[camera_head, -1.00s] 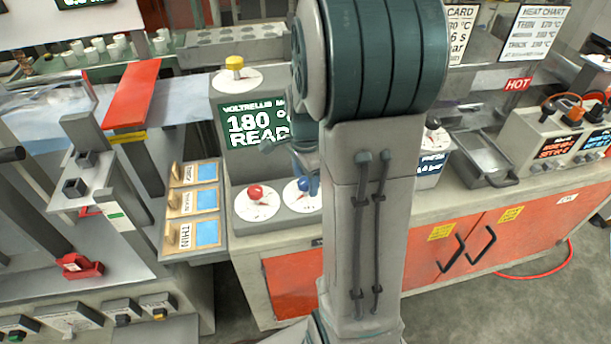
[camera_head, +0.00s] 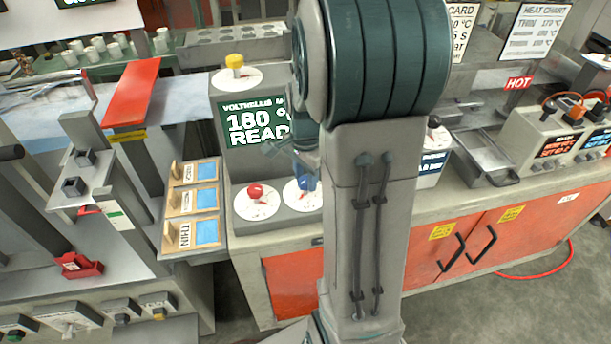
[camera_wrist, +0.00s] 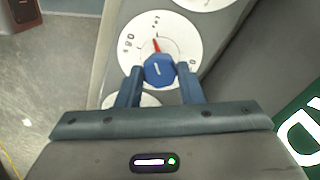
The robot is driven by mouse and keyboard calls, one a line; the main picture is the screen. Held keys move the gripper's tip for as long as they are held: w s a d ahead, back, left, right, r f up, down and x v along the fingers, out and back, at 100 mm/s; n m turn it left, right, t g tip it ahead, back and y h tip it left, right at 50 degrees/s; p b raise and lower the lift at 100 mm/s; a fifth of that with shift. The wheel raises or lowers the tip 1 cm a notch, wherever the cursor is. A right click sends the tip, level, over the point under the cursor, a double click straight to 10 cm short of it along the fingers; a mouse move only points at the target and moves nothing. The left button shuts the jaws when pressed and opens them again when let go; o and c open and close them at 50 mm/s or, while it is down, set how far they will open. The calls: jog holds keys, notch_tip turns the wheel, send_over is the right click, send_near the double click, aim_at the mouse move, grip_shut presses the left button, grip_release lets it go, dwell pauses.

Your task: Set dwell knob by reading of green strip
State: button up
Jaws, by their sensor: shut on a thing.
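A blue knob (camera_wrist: 159,69) sits on a white round dial (camera_wrist: 183,38) with a red pointer and partly readable marks. My gripper (camera_wrist: 160,84) has one finger on each side of the knob and is shut on it. In the head view the blue knob (camera_head: 304,184) shows beside my arm, which hides part of its dial. A red knob (camera_head: 256,191) is on the dial to its left and a yellow knob (camera_head: 234,62) is higher up. The dark green screen (camera_head: 253,124) reads "180 °" and "READ", cut off by my arm.
Three wooden tags with blue squares, the nearest marked "THIN" (camera_head: 193,234), lie left of the dials. A white label with a green mark (camera_head: 114,213) is on the grey press. A heat chart (camera_head: 537,32) and a "HOT" sign (camera_head: 518,84) are at right.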

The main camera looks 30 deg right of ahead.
aim_at(305, 180)
jog(key=n+b, duration=0.1)
jog(key=n, duration=0.4)
jog(key=shift+n, duration=0.3)
jog(key=n+b, duration=0.1)
jog(key=n, duration=0.4)
jog(key=shift+w, duration=0.1)
jog(key=n+b, duration=0.1)
jog(key=n, duration=0.4)
jog(key=shift+n, duration=0.4)
jog(key=n, duration=0.5)
jog(key=shift+a+r, duration=0.1)
jog(key=o, duration=1)
jog(key=shift+c, duration=0.2)
notch_tip(305, 180, up, 14)
